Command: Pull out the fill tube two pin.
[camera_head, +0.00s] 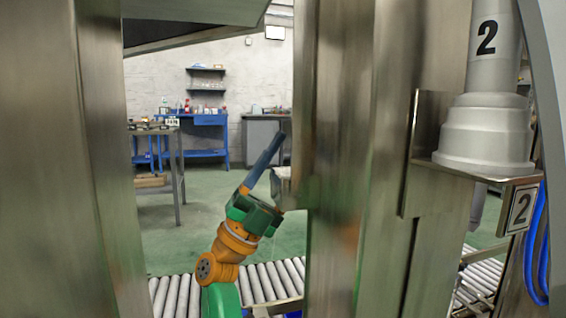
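Fill tube two (484,110) is a grey stepped cylinder marked "2" at the upper right. It stands upright on a steel bracket (472,173). A plate (521,207) also marked "2" is fixed to the bracket's front. I cannot make out the pin itself. An orange and green arm, which looks like my left, rises from the bottom left of centre. Its gripper (266,163) points up and right, well left of tube two, with a steel post between them. One long blue-grey finger shows; its opening is unclear. My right gripper is out of view.
Wide steel posts (345,150) stand left, centre and right and narrow the space. A roller conveyor (180,295) runs along the bottom. Blue hoses (534,245) hang at the right. A blue workbench (205,122) and a table stand far back on open green floor.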

